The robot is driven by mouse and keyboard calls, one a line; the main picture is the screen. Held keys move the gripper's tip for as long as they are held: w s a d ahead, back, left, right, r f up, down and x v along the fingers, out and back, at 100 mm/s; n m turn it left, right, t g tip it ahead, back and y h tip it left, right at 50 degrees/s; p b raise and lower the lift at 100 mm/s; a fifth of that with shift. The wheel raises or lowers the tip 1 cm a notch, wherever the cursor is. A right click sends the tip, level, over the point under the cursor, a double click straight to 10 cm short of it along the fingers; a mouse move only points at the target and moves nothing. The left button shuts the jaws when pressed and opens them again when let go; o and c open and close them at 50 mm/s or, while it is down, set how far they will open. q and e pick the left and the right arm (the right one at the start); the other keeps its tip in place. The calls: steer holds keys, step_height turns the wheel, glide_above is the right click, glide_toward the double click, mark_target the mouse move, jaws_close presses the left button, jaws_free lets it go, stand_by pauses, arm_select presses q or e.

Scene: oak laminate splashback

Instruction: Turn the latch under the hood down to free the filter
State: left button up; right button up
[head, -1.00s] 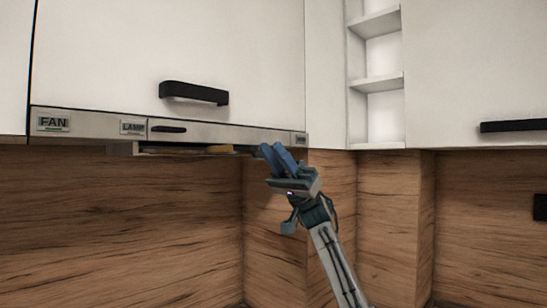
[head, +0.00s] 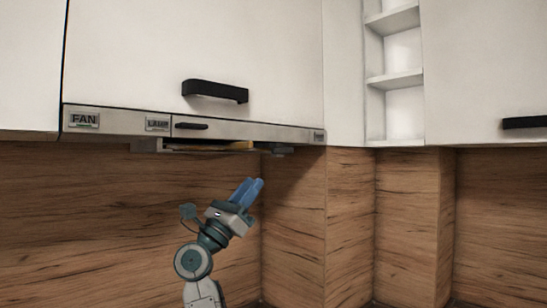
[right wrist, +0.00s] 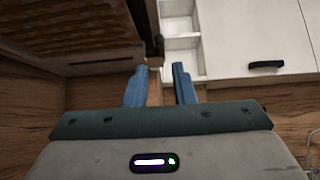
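The hood (head: 270,132) runs under the wall cabinet, with FAN and LAMP labels on its front. Under it a thin yellowish strip (head: 240,146) shows; I cannot tell if it is the filter's edge. A small dark piece (head: 279,152) sits under the hood's right end, perhaps the latch; its turn cannot be told. In the right wrist view a brown slatted filter panel (right wrist: 70,35) fills the upper left, with a dark piece (right wrist: 157,46) at its right. My right gripper (head: 253,186) is below the hood, apart from it. Its blue fingers (right wrist: 159,70) are open and empty. My left gripper is out of view.
A white cabinet door with a black handle (head: 215,91) is above the hood. Open white shelves (head: 394,79) and another cabinet (head: 485,70) are to the right. The wood splashback (head: 120,215) stands behind, with stepped corners at right.

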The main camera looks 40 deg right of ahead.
mark_target(280, 150)
steer(key=p+x, duration=0.4)
steer(key=x, duration=0.6)
steer(key=shift+d+r+p, duration=0.2)
steer(key=shift+r+p, duration=0.05)
steer(key=shift+p, duration=0.05)
steer(key=shift+d, duration=0.1)
steer(key=shift+c, duration=0.2)
jaws_close()
